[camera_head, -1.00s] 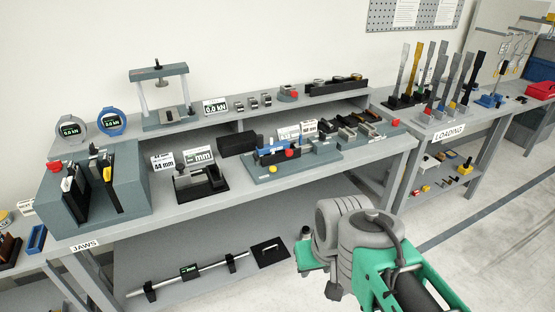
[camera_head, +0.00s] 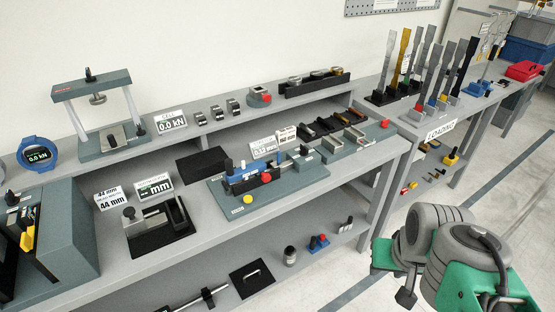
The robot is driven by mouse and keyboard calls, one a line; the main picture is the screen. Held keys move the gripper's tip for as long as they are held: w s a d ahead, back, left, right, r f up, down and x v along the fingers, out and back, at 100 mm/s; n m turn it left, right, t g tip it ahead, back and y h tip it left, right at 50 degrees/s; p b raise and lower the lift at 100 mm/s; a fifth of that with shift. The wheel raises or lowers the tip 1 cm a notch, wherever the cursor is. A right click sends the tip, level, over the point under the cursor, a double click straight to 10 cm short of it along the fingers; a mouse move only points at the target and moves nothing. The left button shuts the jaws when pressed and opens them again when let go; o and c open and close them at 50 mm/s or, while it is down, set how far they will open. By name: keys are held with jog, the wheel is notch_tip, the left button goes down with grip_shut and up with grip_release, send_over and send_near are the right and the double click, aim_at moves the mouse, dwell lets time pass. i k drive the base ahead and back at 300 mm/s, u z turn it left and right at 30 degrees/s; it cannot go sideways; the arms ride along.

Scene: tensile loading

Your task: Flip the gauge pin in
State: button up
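A blue fixture (camera_head: 262,178) with a black upright post, a red knob (camera_head: 266,177) and a yellow button (camera_head: 247,199) stands on a teal baseplate (camera_head: 300,178) in the middle of the bench. The gauge pin is too small to single out; I cannot tell its position in this fixture. My arm is at the lower right, in front of the bench and well apart from the fixture. My gripper (camera_head: 398,272) shows only in part beside the grey wrist joints, and its fingers cannot be made out.
A small press (camera_head: 113,138) and a blue round gauge (camera_head: 37,154) stand at the left on the back shelf. A black measuring stand (camera_head: 160,228) is left of the fixture. Upright specimen strips (camera_head: 435,75) fill the loading table at the right. The floor between is clear.

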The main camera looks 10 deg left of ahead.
aim_at(266, 178)
jog(key=u, duration=0.1)
jog(key=i, duration=0.65)
jog(key=u, duration=0.9)
jog(key=i, duration=0.4)
jog(key=u, duration=0.85)
jog(key=k, duration=0.75)
jog(key=z, duration=0.4)
jog(key=i, duration=0.45)
jog(key=u, duration=1.6)
